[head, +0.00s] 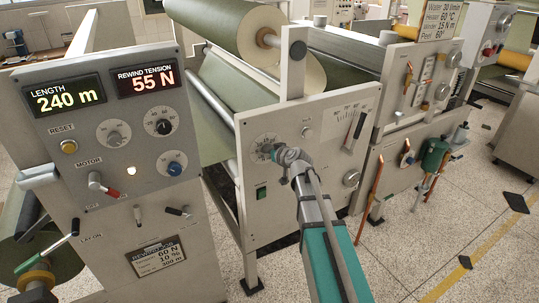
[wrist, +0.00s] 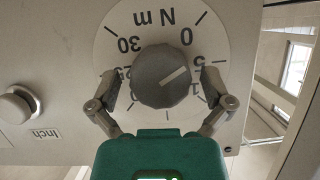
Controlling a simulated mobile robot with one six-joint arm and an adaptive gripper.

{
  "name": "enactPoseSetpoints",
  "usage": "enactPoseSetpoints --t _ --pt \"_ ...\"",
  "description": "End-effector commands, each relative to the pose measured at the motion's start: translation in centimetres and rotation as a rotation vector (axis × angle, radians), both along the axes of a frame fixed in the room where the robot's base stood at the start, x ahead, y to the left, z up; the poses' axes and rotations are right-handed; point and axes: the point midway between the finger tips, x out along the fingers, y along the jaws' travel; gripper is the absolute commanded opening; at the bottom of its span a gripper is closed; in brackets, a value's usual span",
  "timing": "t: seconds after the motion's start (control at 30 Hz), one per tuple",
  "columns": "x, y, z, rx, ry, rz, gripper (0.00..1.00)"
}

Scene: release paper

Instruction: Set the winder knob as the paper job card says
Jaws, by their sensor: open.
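The winder knob (wrist: 150,72) is a grey round knob on a white dial (wrist: 118,28) marked in N m, seen upside down in the wrist view. Its pale pointer line aims near the 5 mark. My gripper (wrist: 160,82) is open, one finger on each side of the knob, with a small gap on both sides. In the head view my gripper (head: 281,154) is at the dial (head: 264,141).
An Inch button (wrist: 17,106) sits left of the dial in the wrist view. In the head view a control panel (head: 85,150) at left shows 240 m and 55 N. A rewind plate (head: 158,257) hangs below it. Paper rolls (head: 235,30) stand behind.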

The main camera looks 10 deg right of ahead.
Motion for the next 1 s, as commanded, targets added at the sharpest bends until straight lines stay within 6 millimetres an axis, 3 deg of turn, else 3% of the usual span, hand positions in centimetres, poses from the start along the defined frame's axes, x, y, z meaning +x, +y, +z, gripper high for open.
enactPoseSetpoints --t 0.3,0.73,1.0 --pt "0.10 0.10 -0.03 0.000 0.000 0.001 1.00" --pt "0.10 0.14 -0.04 0.000 0.000 0.001 0.22" --pt "0.12 0.14 -0.07 0.017 0.005 0.002 0.22"
